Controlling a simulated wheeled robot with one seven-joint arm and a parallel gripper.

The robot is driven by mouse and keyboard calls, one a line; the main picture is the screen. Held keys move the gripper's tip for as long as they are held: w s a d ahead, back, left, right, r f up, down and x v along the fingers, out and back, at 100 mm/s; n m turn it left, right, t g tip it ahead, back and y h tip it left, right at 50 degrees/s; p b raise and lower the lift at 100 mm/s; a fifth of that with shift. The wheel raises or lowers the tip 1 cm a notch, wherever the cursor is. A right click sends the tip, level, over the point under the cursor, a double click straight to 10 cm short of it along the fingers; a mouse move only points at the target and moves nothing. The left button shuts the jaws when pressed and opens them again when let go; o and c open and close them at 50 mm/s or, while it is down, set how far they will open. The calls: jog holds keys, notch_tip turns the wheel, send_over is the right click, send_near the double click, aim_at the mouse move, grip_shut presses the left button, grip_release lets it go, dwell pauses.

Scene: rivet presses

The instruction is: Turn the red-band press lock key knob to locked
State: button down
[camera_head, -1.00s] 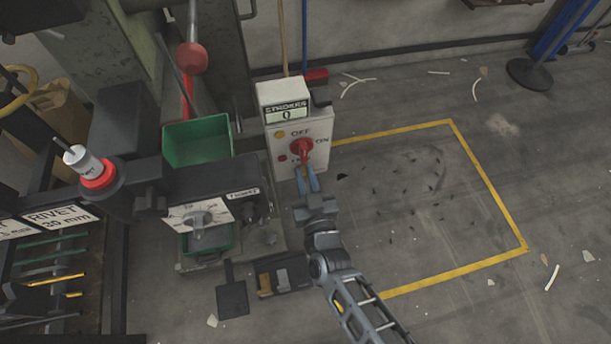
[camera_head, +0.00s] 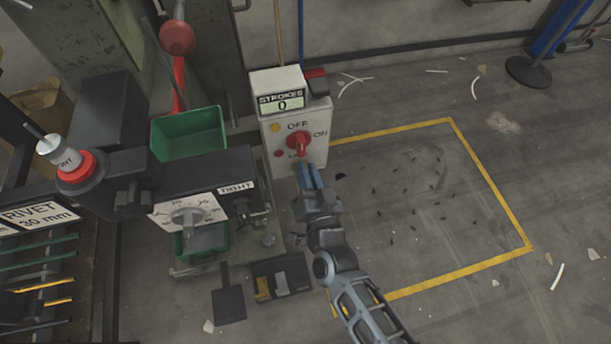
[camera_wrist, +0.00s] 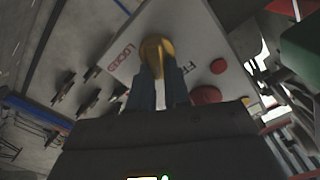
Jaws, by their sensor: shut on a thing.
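The white control box (camera_head: 283,136) of the press stands upright, with a red OFF/ON knob (camera_head: 300,142) on its face. In the wrist view, a brass-yellow key knob (camera_wrist: 156,50) sits between the marks LOCKED and FREE on the box's white panel (camera_wrist: 195,28). My gripper (camera_wrist: 160,80) is shut on this key knob, one finger at each side. In the head view my gripper (camera_head: 308,176) reaches the lower face of the box and hides most of the key knob. The knob's exact pointing direction is hard to tell.
The press with a red band (camera_head: 75,168) and a TIGHT dial plate (camera_head: 190,208) is at left. A green bin (camera_head: 188,134) stands between it and the box. Red controls (camera_wrist: 207,95) lie close to my fingers.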

jog(key=m+b, duration=0.2)
jog(key=m, duration=0.1)
jog(key=f+m+b, duration=0.1)
jog(key=m+b, duration=0.1)
jog(key=m, duration=0.2)
jog(key=d+m+b, duration=0.1)
jog(key=m+b, duration=0.1)
jog(key=m, duration=0.2)
jog(key=shift+w+f+b, duration=0.15)
jog(key=shift+f+b, duration=0.15)
jog(key=shift+b, duration=0.1)
jog(key=shift+m, duration=0.4)
jog(key=c, duration=1.1)
grip_release()
jog(key=shift+a, duration=0.1)
jog(key=shift+v, duration=3.95)
